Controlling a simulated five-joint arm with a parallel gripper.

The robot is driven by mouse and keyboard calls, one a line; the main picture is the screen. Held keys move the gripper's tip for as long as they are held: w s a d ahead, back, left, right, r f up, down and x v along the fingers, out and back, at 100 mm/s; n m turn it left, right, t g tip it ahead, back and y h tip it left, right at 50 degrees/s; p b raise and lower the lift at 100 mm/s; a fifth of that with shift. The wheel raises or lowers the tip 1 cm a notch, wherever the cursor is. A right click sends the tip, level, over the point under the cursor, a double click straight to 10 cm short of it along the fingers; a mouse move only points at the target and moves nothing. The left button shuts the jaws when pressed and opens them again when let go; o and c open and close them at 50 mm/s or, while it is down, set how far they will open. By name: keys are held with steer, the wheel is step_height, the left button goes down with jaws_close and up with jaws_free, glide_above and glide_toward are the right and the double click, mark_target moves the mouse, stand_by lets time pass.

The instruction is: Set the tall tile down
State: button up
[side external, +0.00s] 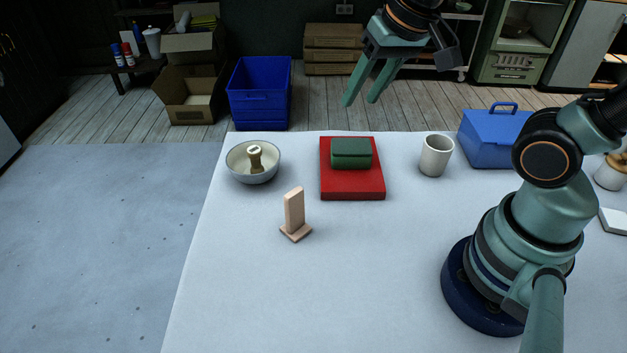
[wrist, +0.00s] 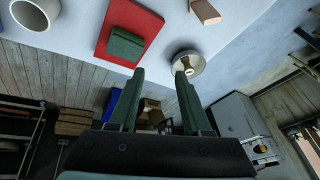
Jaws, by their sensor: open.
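A tall, narrow, light-wood tile (side external: 294,208) stands upright on a small flat base of the same colour, on the white table (side external: 340,270). Part of the tile also shows at the top edge of the wrist view (wrist: 205,12). My gripper (side external: 358,103) is open and empty, raised high over the far side of the table, well apart from the tile. Its two fingers (wrist: 160,75) show spread apart in the wrist view with nothing between them.
A bowl (side external: 253,162) with a wooden-handled stamp in it stands left of a red board (side external: 352,190) bearing a green block (side external: 351,153). A white cup (side external: 436,155) and a blue box (side external: 492,135) stand to the right. The table's front middle is clear.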

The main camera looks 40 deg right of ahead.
steer(key=d+n, duration=0.1)
steer(key=s+d+r+n+t, duration=0.1)
steer(key=n, duration=0.1)
steer(key=shift+s+d+n, duration=0.2)
steer(key=shift+s+n, duration=0.1)
stand_by(1.1)
